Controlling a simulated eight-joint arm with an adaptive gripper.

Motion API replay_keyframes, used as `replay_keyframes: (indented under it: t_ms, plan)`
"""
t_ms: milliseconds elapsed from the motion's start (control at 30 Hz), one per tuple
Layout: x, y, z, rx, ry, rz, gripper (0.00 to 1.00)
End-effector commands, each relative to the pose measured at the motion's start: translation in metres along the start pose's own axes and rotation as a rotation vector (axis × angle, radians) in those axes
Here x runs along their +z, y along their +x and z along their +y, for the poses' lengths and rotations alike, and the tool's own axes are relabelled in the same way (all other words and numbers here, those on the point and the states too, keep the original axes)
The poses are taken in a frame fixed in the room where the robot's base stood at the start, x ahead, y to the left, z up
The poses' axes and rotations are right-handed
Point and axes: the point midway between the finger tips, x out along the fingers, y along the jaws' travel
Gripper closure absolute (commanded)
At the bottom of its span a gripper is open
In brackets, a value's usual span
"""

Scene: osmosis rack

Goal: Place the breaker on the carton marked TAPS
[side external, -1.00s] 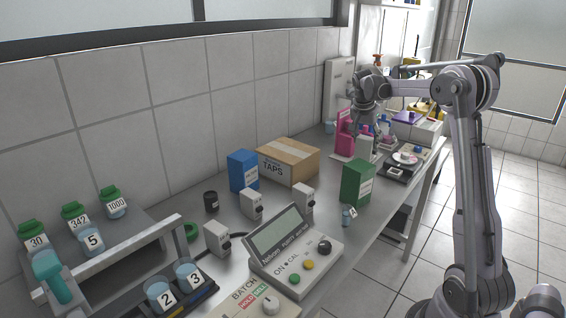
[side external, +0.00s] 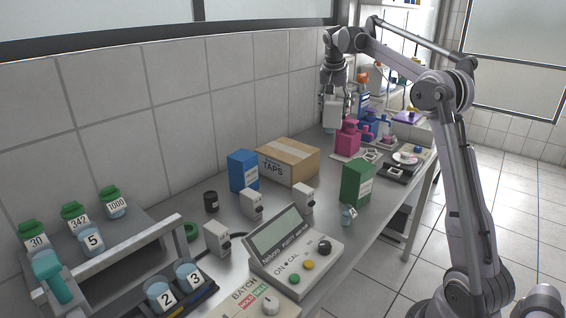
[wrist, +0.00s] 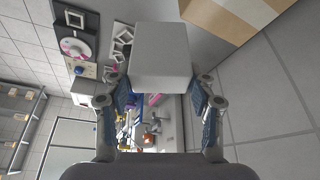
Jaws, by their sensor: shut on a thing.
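My gripper (side external: 333,88) is shut on the breaker (side external: 332,111), a pale grey box, and holds it in the air above the back of the bench. In the wrist view the breaker (wrist: 160,57) sits between the two fingers and hides what is behind it. The carton marked TAPS (side external: 288,160) is a closed brown box with a tape strip, standing on the bench by the wall. The held breaker is up and to the right of the carton in the side view, apart from it. A corner of the carton (wrist: 232,14) shows at the top of the wrist view.
A blue box (side external: 243,171) stands left of the carton and a green box (side external: 357,182) to its right. Pink bottles (side external: 348,138) stand behind. Small grey boxes and a console (side external: 292,252) occupy the front. The tiled wall runs close behind the carton.

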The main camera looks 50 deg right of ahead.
Motion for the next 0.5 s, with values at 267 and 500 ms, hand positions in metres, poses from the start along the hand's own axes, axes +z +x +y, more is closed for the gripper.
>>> replay_keyframes:
  t_ms: [267, 500]
  plan:
    - [0.021, 0.027, -0.055, -0.001, -0.004, 0.000, 0.85]
    - [0.035, 0.048, -0.094, 0.001, -0.001, 0.001, 0.85]
